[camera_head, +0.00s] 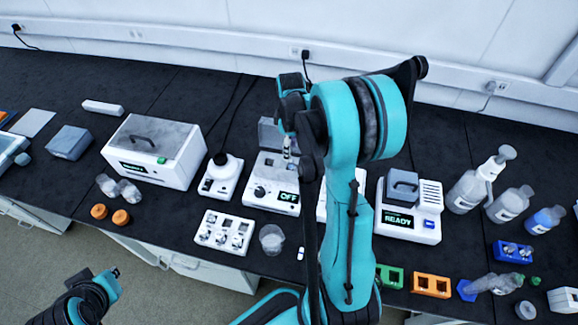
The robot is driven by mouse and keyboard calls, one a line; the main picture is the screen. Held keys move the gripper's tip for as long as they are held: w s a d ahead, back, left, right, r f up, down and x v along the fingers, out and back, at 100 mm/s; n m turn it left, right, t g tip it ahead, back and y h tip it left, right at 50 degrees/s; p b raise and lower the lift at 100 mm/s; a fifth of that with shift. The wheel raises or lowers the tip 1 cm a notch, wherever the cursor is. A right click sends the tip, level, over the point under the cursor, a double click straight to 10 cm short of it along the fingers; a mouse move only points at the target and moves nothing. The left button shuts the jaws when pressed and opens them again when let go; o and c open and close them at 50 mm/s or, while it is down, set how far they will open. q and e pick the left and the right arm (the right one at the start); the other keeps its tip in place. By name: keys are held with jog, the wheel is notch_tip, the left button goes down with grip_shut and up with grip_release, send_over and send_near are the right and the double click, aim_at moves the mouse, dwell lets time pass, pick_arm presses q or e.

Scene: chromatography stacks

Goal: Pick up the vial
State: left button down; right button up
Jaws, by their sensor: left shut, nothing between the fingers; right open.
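A small white and dark piece that may be a vial (301,253) is on the black bench in front of the OFF device; it is too small to be sure. A white rack (225,232) with several small round items, possibly vials, sits to its left. My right gripper (289,146) is open and points down over the OFF device (273,193), whose grey lid is raised behind it. Whether anything lies between its fingers is too small to tell. My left gripper (112,275) is shut and empty at the lower left, in front of the bench.
A clear beaker (271,239) stands beside the rack. A READY device (410,215) and several bottles (466,190) stand to the right, with green and orange blocks (431,286) in front. My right arm hides part of the bench centre. Bare bench lies behind the devices.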

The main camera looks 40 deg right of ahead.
aim_at(291, 163)
jog(key=f, duration=0.2)
jog(key=f+b, duration=0.1)
jog(key=f, duration=0.1)
jog(key=s+f+b, duration=0.1)
jog(key=f, duration=0.1)
jog(key=shift+a+f, duration=0.15)
jog(key=shift+f, duration=0.1)
jog(key=shift+r, duration=0.1)
jog(key=shift+c, duration=0.8)
grip_shut()
